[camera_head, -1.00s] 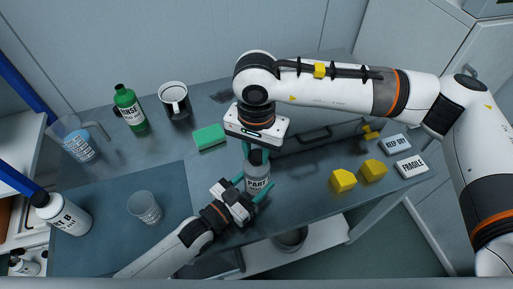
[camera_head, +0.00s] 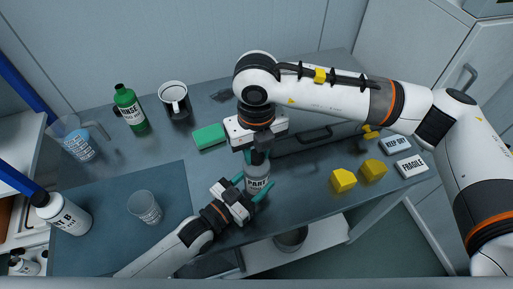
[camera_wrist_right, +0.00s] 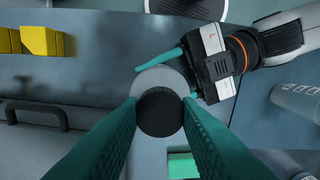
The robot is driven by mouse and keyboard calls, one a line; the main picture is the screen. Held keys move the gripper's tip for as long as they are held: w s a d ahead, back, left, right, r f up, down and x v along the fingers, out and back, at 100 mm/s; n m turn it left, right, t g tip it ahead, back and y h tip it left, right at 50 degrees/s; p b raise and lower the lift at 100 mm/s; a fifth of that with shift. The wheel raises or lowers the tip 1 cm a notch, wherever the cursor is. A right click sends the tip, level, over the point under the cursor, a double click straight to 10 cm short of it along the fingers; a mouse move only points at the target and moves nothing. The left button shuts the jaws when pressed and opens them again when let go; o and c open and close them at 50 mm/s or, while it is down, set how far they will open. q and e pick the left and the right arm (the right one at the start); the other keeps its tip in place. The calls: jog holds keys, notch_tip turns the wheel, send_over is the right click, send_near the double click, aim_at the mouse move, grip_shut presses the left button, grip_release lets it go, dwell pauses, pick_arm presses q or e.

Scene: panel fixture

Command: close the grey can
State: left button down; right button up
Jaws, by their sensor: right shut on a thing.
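The grey can (camera_head: 257,184) stands upright on the bench, its label partly covered. The black cap (camera_wrist_right: 160,112) sits at the can's top; whether it is fully seated cannot be told. My right gripper (camera_head: 255,157) points down from above and is shut on the cap; its two teal fingers flank the cap in the right wrist view (camera_wrist_right: 159,115). My left gripper (camera_head: 252,190) comes in low from the left, its teal fingers on either side of the can's body, seemingly clasping it. The far finger's contact is partly hidden.
Yellow blocks (camera_head: 343,180) and sign blocks (camera_head: 411,166) lie right. A drawer-like handle (camera_head: 315,135) is behind my right gripper.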

jog(key=o, duration=1.1)
jog(key=shift+r, duration=2.3)
jog(key=shift+c, duration=0.4)
jog(key=n, duration=0.4)
jog(key=shift+r+n, duration=0.4)
jog(key=n, duration=0.4)
jog(key=shift+r+n, duration=0.4)
jog(key=n, duration=0.3)
jog(key=r+n, duration=0.1)
jog(key=n, duration=0.2)
jog(key=shift+n, duration=0.3)
jog(key=n, duration=0.5)
jog(key=shift+r, duration=0.4)
